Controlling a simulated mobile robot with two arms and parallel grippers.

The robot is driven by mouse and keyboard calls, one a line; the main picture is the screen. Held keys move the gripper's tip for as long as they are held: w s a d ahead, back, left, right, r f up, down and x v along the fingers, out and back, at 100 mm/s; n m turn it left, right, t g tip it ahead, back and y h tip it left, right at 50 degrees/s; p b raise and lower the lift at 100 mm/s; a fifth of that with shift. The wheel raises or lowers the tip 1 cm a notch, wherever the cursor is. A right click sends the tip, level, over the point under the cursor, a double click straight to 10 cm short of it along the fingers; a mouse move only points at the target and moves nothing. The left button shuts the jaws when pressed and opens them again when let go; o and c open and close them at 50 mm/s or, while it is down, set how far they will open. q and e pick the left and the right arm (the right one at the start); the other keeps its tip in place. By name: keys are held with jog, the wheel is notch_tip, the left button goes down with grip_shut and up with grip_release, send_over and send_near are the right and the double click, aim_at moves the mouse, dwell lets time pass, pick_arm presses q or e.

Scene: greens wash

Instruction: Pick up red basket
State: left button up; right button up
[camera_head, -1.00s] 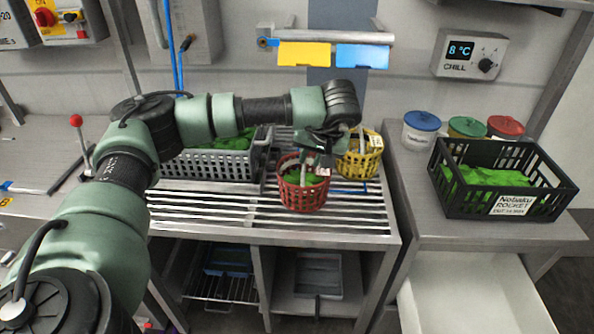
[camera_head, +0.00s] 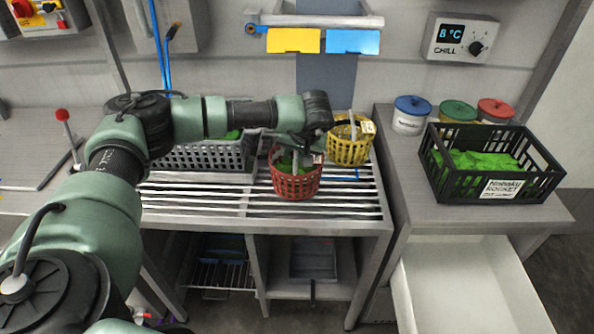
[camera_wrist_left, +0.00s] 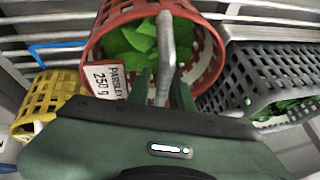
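The red basket (camera_head: 297,186) stands on the slatted rack with green leaves in it and a light bar handle (camera_wrist_left: 166,45) arching over it. A label reading "PARSLEY 250 g" (camera_wrist_left: 106,82) hangs on its rim in the left wrist view. My left gripper (camera_head: 300,147) is above the red basket, pointing down. In the left wrist view its two fingers (camera_wrist_left: 163,82) are on either side of the handle, with a small gap showing. They look open, though contact with the handle is hard to judge. My right gripper is not in view.
A yellow basket (camera_head: 348,148) stands close behind and right of the red one. A grey crate (camera_head: 205,158) of greens is at left. A black crate (camera_head: 521,172), lidded tubs (camera_head: 411,118) and an open white drawer (camera_head: 462,272) are at right. The front of the rack (camera_head: 260,207) is clear.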

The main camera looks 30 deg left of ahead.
pick_arm(q)
grip_shut()
jog(key=shift+r, duration=0.1)
dwell(1.2)
